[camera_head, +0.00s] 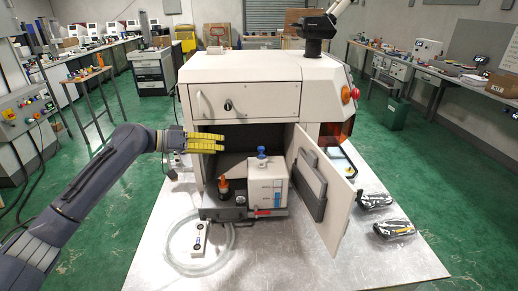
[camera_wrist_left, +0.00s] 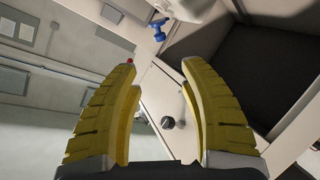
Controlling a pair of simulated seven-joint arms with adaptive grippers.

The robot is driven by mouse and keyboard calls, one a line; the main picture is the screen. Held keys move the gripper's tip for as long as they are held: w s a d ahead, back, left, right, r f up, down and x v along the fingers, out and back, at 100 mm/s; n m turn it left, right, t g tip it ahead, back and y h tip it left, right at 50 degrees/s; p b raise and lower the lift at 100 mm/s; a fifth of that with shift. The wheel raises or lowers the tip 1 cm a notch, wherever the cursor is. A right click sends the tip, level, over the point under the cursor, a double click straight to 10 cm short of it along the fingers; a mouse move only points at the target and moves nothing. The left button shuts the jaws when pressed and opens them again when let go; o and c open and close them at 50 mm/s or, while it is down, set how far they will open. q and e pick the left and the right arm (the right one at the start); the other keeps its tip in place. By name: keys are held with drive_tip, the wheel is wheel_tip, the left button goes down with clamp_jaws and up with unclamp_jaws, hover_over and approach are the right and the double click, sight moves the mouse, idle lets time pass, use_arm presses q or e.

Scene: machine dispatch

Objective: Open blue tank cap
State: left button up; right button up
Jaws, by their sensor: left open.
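The blue tank cap (camera_head: 261,151) sits on top of a white tank unit (camera_head: 266,188) that stands in the machine's open lower bay. It also shows at the top of the left wrist view (camera_wrist_left: 158,28), beyond my fingertips. My left gripper (camera_head: 222,142) has yellow fingers and is at the left of the bay opening, left of the cap and slightly above it. My right gripper is in neither view.
The machine's white door (camera_head: 325,190) stands open at the right of the bay. An orange-topped bottle (camera_head: 223,186) stands left of the tank. A coiled clear hose (camera_head: 231,241) and a small white box (camera_head: 200,238) lie on the metal table (camera_head: 290,265). Two dark devices (camera_head: 394,229) lie at right.

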sight(259, 148)
use_arm(q)
drive_tip(key=x, duration=1.6)
drive_tip(key=shift+f, duration=0.1)
clamp_jaws()
